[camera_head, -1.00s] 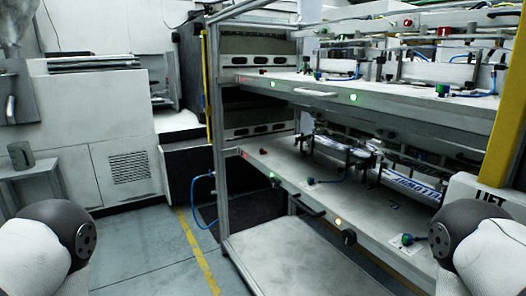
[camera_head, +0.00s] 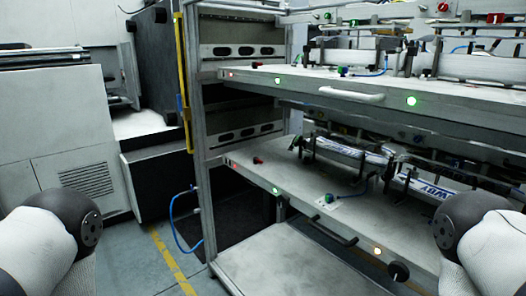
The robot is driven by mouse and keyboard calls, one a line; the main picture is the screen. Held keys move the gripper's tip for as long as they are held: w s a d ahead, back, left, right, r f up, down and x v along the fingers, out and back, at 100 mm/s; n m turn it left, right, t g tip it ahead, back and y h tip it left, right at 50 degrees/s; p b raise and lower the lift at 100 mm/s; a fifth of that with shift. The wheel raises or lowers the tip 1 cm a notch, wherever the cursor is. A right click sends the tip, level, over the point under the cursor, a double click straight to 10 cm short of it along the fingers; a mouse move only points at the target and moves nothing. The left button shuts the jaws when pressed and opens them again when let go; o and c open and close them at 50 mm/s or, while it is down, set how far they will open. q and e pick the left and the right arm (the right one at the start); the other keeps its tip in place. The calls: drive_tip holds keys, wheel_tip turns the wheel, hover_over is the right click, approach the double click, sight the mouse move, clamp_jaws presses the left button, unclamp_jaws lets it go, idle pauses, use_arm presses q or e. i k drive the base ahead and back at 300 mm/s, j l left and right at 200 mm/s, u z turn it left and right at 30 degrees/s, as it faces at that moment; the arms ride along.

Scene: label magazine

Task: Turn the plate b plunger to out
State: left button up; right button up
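A rack holds an upper plate (camera_head: 300,87) and a lower plate (camera_head: 285,182). No lettering marks which is plate b. Small knobs that may be plungers show on them: a red knob (camera_head: 257,160) and a green knob (camera_head: 329,198) on the lower plate, and a green knob (camera_head: 342,70) on the upper plate. A black round knob (camera_head: 398,270) sits at the lower plate's front edge. The knobs are too small to tell in from out. Neither of my grippers is in view; only my arm links show at the lower left and right corners.
Handles (camera_head: 351,96) stick out from the plate fronts. A grey frame post (camera_head: 200,190), yellow strip (camera_head: 183,90) and blue hose (camera_head: 173,225) stand at the rack's left. A pale surface (camera_head: 270,262) lies below the lower plate. Floor shows at the lower left.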

sight(255, 159)
drive_tip(key=i+j+z, duration=0.15)
drive_tip(key=j, duration=0.3)
drive_tip(key=i+j+z, duration=0.15)
drive_tip(key=i+j, duration=0.2)
drive_tip(key=i+j+z, duration=0.15)
drive_tip(key=j, duration=0.45)
drive_tip(key=i+j+z, duration=0.15)
drive_tip(key=j, duration=0.35)
drive_tip(key=i+j+z, duration=0.15)
drive_tip(key=i+j, duration=0.15)
drive_tip(key=j, duration=0.25)
drive_tip(key=i+j+z, duration=0.15)
drive_tip(key=j, duration=0.4)
drive_tip(key=j+z, duration=0.15)
drive_tip(key=j, duration=0.45)
drive_tip(key=i+j+z, duration=0.1)
drive_tip(key=j, duration=0.45)
